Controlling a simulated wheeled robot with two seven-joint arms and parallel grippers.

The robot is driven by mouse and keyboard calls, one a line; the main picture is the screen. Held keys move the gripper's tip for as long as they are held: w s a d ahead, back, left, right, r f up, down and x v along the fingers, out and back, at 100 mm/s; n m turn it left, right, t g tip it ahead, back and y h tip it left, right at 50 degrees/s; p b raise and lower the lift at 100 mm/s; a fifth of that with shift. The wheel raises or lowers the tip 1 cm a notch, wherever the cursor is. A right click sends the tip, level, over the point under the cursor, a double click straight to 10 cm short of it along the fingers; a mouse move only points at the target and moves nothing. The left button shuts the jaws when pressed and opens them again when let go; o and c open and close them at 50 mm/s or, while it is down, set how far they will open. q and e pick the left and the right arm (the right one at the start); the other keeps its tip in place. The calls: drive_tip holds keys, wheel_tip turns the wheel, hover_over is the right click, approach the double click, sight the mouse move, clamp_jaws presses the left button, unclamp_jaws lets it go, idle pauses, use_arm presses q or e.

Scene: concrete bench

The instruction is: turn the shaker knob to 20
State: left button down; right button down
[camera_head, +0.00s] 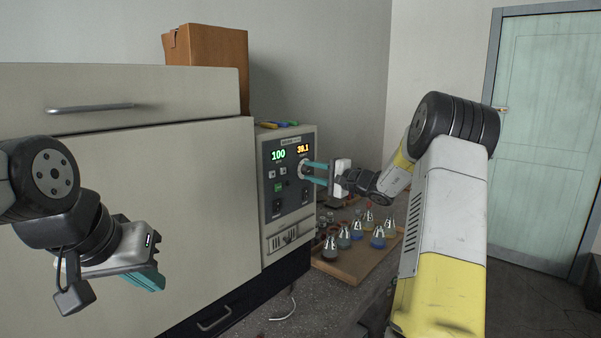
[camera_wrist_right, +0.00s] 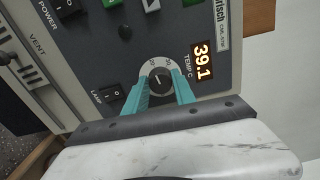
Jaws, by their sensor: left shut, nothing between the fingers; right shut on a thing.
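The shaker's control panel (camera_head: 288,196) is on the front of the big pale cabinet, with a green readout of 100 and an orange temperature readout. In the right wrist view the orange readout (camera_wrist_right: 202,62) shows 39.1 beside "TEMP C". The round dark knob (camera_wrist_right: 159,79) with a pale pointer line and numbered ring sits below that label. My right gripper (camera_wrist_right: 160,92) has its teal fingers on either side of the knob, shut on it. In the head view my right gripper (camera_head: 310,172) hides most of the knob. My left gripper (camera_head: 147,279) is shut and empty, in front of the cabinet doors.
A wooden tray (camera_head: 350,270) with several flasks of coloured liquid stands on the bench below my right arm. A cardboard box (camera_head: 207,52) sits on top of the cabinet. A rocker switch (camera_wrist_right: 110,95) marked LAMP is close to the fingers.

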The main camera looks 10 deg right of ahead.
drive_tip(key=shift+f+n, duration=0.1)
drive_tip(key=shift+n, duration=0.3)
drive_tip(key=c, duration=1)
unclamp_jaws()
drive_tip(key=shift+c, duration=0.2)
drive_tip(key=v, duration=0.8)
drive_tip(key=shift+a, duration=0.1)
